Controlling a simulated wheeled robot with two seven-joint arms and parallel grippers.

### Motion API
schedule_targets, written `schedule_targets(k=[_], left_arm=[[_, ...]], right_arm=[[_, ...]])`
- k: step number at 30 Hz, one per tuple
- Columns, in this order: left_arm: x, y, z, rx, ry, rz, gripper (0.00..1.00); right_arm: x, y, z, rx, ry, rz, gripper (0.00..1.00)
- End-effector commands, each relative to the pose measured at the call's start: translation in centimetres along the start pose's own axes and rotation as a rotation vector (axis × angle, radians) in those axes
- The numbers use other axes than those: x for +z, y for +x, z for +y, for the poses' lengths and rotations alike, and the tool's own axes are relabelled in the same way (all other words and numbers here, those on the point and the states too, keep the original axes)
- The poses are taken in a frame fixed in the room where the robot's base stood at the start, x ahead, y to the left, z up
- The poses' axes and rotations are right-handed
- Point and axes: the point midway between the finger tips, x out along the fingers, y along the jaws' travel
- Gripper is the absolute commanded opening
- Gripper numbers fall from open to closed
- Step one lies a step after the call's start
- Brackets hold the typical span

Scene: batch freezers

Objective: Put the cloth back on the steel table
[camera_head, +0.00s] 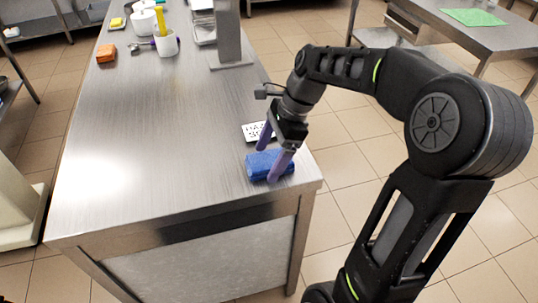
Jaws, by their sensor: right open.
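A blue folded cloth (268,166) lies on the steel table (150,150), close to its front right corner. My right gripper (269,158) is open, with its purple fingers pointing down at the cloth. One finger is in front of the cloth's right part and the other is at its back edge. I cannot tell whether the fingers touch it. My left gripper does not show.
A small white perforated plate (257,131) lies just behind the cloth. The table's left and middle are clear. Another table (490,38) stands at the back right.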

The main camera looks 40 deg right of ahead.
Motion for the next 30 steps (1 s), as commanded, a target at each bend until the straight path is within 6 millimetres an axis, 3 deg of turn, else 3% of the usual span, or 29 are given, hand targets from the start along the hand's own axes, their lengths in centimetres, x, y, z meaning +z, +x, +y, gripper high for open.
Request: schedule_targets(k=[8,17,19,24,30], left_arm=[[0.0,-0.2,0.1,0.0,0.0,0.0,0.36],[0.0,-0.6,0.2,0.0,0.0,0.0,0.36],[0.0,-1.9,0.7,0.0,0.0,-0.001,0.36],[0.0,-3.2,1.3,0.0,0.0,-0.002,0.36],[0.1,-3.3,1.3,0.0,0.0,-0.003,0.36]], right_arm=[[0.1,-2.7,-0.1,-0.004,0.0,0.001,0.83],[0.1,-9.1,-0.1,-0.005,-0.001,0.001,0.83],[0.4,-10.8,0.0,-0.001,0.001,0.001,0.83],[0.2,-12.2,0.0,0.0,0.0,0.0,0.83],[0.1,-12.3,0.0,0.0,0.0,0.0,0.83]])
